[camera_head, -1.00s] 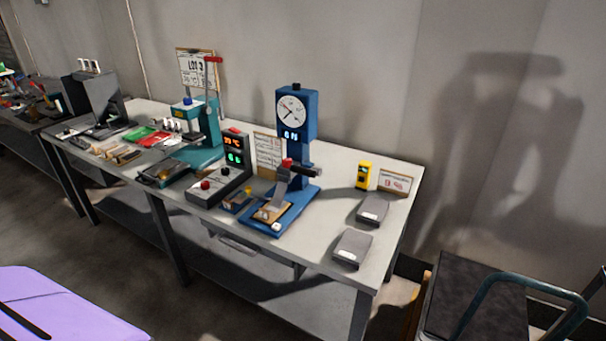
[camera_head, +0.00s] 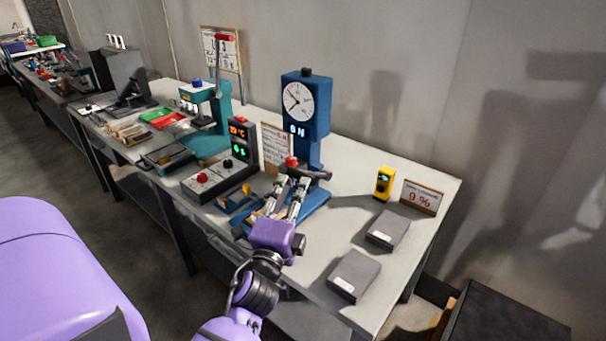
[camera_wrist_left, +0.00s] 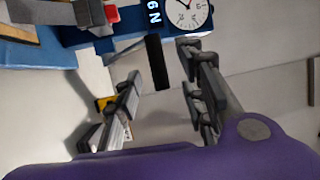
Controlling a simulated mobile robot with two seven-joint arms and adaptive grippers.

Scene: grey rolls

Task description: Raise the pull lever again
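The blue pull tester (camera_head: 306,105) stands on the bench with a round dial and a lit display. Its pull lever ends in a black grip (camera_head: 316,174), which sticks out to the right at mid-height, beside a red clamp knob (camera_head: 291,161). In the left wrist view the black grip (camera_wrist_left: 157,62) shows between the finger ends, with gaps on both sides. My left gripper (camera_head: 291,181) is open, in front of the tester, its fingers pointing at the lever. The fingers hide part of the tester's base. My right gripper is not in view.
A teal press (camera_head: 205,118) with a red-tipped handle and a grey control box (camera_head: 218,180) stand to the left. To the right are two grey boxes (camera_head: 388,229) (camera_head: 354,275), a yellow device (camera_head: 383,183) and a sign (camera_head: 421,197). The bench between tester and boxes is bare.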

